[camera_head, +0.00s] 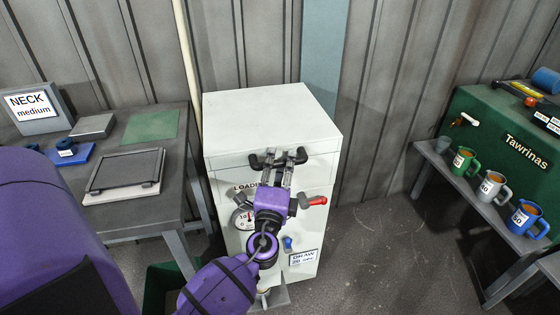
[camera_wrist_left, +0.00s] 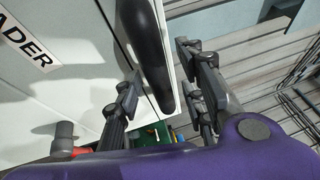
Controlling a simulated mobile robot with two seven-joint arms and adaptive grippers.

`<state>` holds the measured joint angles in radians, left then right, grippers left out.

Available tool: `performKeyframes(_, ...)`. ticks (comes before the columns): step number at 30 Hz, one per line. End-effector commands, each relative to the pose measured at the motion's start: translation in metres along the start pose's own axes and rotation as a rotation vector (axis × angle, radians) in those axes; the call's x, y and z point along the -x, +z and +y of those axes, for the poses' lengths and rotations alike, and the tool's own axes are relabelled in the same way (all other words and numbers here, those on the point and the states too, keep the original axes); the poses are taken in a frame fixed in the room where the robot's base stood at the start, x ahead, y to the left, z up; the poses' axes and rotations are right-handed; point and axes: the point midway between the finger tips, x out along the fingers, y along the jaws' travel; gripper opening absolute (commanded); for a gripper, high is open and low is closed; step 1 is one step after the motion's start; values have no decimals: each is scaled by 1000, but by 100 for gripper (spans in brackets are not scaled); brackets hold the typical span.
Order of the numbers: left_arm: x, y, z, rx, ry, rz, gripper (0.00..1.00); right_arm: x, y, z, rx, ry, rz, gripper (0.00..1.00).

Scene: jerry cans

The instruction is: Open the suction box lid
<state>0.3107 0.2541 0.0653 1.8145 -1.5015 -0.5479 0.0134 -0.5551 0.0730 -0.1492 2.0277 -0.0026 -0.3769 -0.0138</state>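The suction box is a white cabinet (camera_head: 232,185) against the wall. Its white lid (camera_head: 270,115) lies flat on top and looks shut, with a thin seam along the front. My left gripper (camera_head: 280,165) is at the lid's front edge, with its fingers pointing at the black handle (camera_head: 256,161). In the left wrist view the gripper (camera_wrist_left: 160,92) is open, with a finger on each side of the black handle (camera_wrist_left: 150,50). A gap shows beside the handle; I cannot tell whether either finger touches it. My right gripper is not in view.
A red-tipped lever (camera_head: 316,200), a dial (camera_head: 243,219) and a blue knob (camera_head: 287,243) sit on the cabinet front. A dark table (camera_head: 165,205) stands left. Mugs (camera_head: 492,187) stand on a bench at right. The floor (camera_head: 380,255) between is clear.

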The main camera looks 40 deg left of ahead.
Motion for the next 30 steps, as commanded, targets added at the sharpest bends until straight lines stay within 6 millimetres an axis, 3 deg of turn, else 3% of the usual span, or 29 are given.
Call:
performKeyframes(11, -8, 0, 1, 1, 2, 0, 37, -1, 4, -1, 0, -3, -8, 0)
performKeyframes(19, -7, 0, 1, 1, 2, 0, 2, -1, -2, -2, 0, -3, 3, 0)
performKeyframes(30, -8, 0, 0, 0, 2, 0, 0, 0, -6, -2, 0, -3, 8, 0)
